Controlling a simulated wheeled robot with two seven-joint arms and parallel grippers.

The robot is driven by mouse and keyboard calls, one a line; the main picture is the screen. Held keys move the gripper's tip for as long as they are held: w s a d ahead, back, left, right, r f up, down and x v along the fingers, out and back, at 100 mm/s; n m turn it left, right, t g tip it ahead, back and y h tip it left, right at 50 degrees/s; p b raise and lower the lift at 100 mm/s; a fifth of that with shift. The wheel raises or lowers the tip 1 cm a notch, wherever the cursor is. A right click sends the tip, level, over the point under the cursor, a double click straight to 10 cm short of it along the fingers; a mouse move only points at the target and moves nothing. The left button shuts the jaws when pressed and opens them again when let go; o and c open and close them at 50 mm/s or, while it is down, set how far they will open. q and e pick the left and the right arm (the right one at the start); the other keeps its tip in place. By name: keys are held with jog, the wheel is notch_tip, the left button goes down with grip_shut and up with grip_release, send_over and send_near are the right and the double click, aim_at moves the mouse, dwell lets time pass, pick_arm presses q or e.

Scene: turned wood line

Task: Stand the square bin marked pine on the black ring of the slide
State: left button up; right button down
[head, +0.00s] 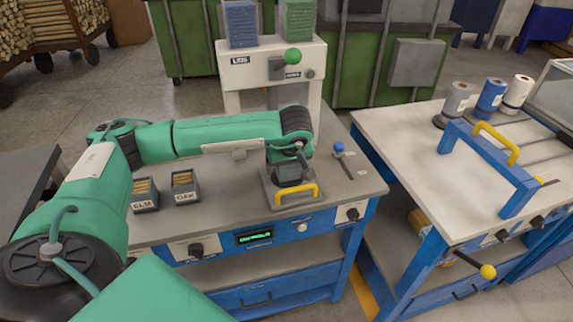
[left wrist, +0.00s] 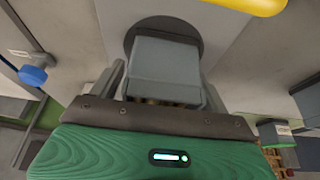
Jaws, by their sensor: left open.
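The slide (head: 272,200) is a grey plate with a yellow handle (head: 297,192) on the left table. A grey square bin (left wrist: 165,68) shows in the left wrist view, standing over the dark round ring (left wrist: 196,32) of the slide. Its label is not readable from here. My left gripper (left wrist: 165,92) is open, with one finger on each side of the bin and a small gap visible beside it. In the head view, the left gripper (head: 291,170) is over the slide and hides most of the bin. My right gripper is in neither view.
Two grey bins marked ELM (head: 145,196) and OAK (head: 185,188) stand left of the slide. A white press (head: 270,80) with a green knob stands behind. A blue-knobbed lever (head: 340,150) is to the right. A second table (head: 420,150) carries a blue frame and rolls.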

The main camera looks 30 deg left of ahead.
pick_arm(q)
jog(key=shift+r, duration=0.15)
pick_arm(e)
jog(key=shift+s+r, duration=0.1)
pick_arm(q)
jog(key=shift+d+r, duration=0.1)
jog(key=shift+r, duration=0.1)
jog(key=v, duration=0.5)
jog(key=b+v, duration=0.1)
jog(key=v, duration=0.5)
jog(key=shift+r, duration=0.25)
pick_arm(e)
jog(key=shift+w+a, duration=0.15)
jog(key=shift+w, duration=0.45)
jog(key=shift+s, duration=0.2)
pick_arm(q)
jog(key=shift+s+f, duration=0.1)
